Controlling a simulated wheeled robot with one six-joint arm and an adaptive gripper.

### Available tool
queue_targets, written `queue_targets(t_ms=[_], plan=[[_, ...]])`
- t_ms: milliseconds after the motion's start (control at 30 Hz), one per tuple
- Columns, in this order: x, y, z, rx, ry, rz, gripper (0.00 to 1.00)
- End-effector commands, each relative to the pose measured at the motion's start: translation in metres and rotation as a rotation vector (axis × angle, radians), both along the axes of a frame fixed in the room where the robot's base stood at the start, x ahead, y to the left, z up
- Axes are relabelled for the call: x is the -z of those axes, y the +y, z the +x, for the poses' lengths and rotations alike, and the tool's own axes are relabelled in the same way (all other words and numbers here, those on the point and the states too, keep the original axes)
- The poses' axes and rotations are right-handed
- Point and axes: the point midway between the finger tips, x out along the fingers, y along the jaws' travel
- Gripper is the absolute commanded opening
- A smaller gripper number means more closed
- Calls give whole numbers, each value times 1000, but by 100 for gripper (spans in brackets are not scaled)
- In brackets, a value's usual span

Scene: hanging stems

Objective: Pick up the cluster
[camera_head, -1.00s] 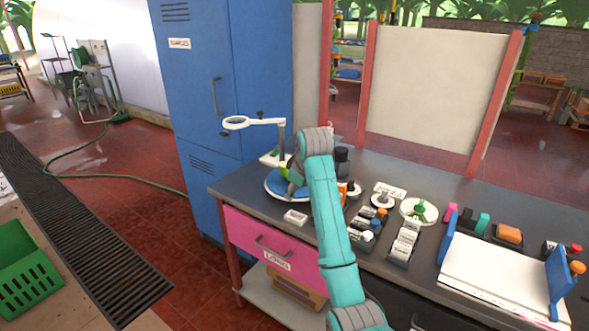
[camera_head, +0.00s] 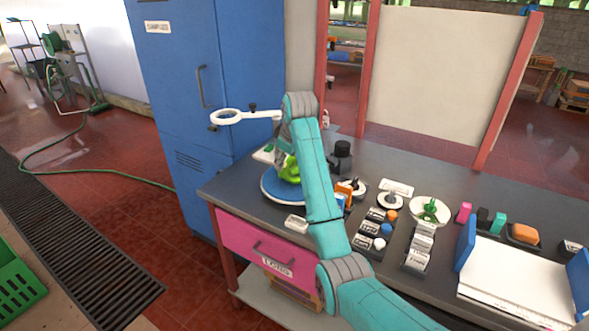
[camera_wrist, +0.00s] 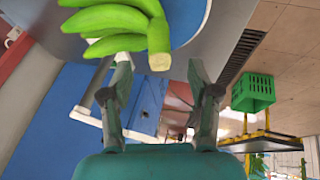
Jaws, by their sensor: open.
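The cluster is a bunch of green bananas (camera_head: 289,171) at the blue round plate (camera_head: 274,195) on the workbench, partly hidden behind my arm. In the wrist view, the bananas (camera_wrist: 115,25) lie at the top, with the pale cut stem end facing my gripper. My gripper (camera_wrist: 160,68) is open and empty. Its fingers are spread to either side below the stem end, and they do not close on it. In the head view, my forearm and wrist hide most of the gripper.
A white ring magnifier (camera_head: 228,117) stands by the plate, close to my wrist. A small white box (camera_head: 296,224), a black-capped bottle (camera_head: 342,155) and a glass dish (camera_head: 430,210) are on the bench. A blue locker (camera_head: 182,90) stands behind left.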

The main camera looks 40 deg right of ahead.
Motion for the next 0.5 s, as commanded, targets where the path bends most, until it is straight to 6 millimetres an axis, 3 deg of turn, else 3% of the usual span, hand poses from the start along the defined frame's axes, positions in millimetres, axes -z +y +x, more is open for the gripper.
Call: queue_targets(t_ms=[167,500], plan=[[9,-1,5,0,0,0,61],[45,-7,26,0,1,1,61]])
